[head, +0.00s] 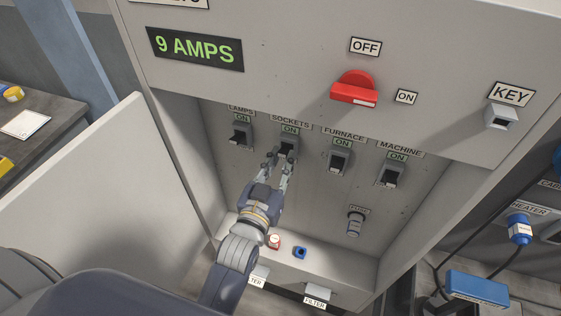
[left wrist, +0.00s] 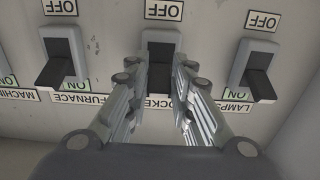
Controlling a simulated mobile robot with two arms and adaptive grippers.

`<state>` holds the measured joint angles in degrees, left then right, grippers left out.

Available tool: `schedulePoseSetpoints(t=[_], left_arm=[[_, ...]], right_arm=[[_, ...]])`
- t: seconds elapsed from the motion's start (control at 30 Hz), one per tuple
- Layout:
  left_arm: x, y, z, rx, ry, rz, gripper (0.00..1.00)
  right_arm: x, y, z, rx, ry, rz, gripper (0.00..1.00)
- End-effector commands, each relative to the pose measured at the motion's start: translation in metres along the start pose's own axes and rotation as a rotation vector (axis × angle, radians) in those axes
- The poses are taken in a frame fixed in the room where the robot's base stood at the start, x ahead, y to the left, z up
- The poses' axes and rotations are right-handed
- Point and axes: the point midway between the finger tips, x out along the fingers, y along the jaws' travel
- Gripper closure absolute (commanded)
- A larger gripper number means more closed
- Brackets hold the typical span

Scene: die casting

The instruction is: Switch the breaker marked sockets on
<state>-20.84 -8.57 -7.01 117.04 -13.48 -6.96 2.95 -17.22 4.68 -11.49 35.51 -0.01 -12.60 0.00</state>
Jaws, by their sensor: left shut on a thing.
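The sockets breaker (head: 289,145) is grey with a dark lever, under a SOCKETS label and an ON label in the cabinet's recess. My left gripper (head: 278,160) is at this breaker, its two fingers on either side of the lever. In the left wrist view, upside down, the sockets breaker (left wrist: 162,40) lies straight ahead, with its OFF label above it. The fingers (left wrist: 158,85) are shut on the dark lever. They partly hide the lever and the SOCKETS label, so I cannot tell clearly which way it is set. My right gripper is not in view.
The lamps breaker (head: 241,133) is to the left; the furnace (head: 339,160) and machine (head: 391,172) breakers are to the right. A red rotary handle (head: 354,88) and a 9 AMPS display (head: 194,48) are above. An open door panel (head: 100,185) stands at the left.

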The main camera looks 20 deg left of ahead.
Motion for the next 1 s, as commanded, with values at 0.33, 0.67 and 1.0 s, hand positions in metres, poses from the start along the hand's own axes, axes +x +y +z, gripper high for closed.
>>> schedulePoseSetpoints(t=[0.33,0.67,1.0], left_arm=[[0.001,0.000,-0.013,0.000,-0.080,0.000,1.00],[0.005,0.000,-0.018,0.000,-0.244,-0.001,1.00],[0.006,0.000,-0.022,-0.001,-0.283,0.000,1.00]], right_arm=[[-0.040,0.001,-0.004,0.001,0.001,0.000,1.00],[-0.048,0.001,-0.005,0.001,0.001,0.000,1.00],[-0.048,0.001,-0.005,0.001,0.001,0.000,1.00]])
